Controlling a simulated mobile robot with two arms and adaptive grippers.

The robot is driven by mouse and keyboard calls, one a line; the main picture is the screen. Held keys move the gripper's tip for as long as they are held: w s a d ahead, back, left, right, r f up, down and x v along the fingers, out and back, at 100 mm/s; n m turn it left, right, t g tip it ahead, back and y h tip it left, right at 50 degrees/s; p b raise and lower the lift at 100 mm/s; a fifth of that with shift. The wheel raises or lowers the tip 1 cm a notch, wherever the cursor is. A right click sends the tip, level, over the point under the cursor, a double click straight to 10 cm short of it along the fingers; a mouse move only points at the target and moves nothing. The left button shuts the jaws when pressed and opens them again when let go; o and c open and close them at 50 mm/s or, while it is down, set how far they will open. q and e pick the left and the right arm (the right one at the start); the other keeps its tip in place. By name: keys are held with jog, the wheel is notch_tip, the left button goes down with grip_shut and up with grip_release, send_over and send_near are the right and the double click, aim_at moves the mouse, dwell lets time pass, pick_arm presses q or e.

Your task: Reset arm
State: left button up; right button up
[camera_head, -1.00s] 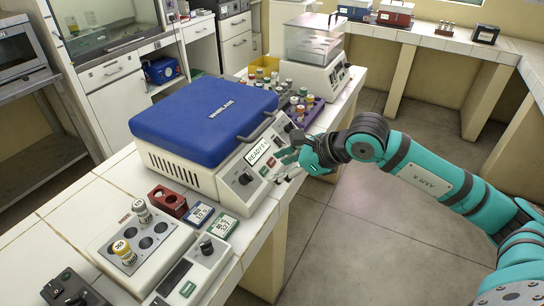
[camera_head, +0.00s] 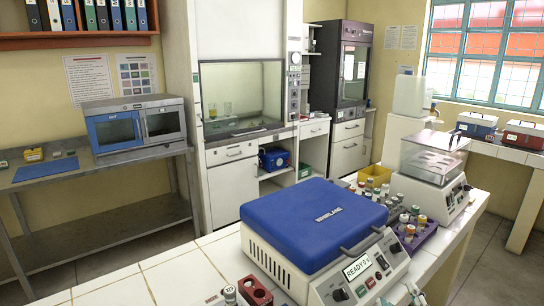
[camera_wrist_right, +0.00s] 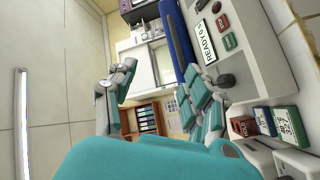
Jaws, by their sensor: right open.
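My right gripper (camera_wrist_right: 162,95) shows in the wrist view with its two teal fingers spread wide and nothing between them. My left gripper is not in view.
A red block (camera_head: 255,291) and a vial (camera_head: 229,295) are at the front. A microwave-like oven (camera_head: 137,123) sits on a steel table (camera_head: 98,180) at left.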

jog(key=s+f+m+g, duration=0.3)
jog(key=s+f+g, duration=0.15)
jog(key=f, duration=0.35)
jog(key=s+f+m+g, duration=0.3)
jog(key=s+f+g, duration=0.15)
jog(key=f, duration=0.35)
jog(key=s+a+f+m+g+y, duration=0.1)
jog(key=s+a+f+g, duration=0.2)
jog(key=s, duration=0.4)
jog(key=s+a+f+m+g+y, duration=0.1)
jog(key=s+f+g, duration=0.2)
jog(key=s+f, duration=0.25)
notch_tip(320, 180, down, 24)
jog(key=s+g, duration=0.1)
jog(key=s, duration=0.1)
jog(key=s+d+f+g, duration=0.1)
jog(key=s+d+f, duration=0.2)
jog(key=s+f, duration=1.4)
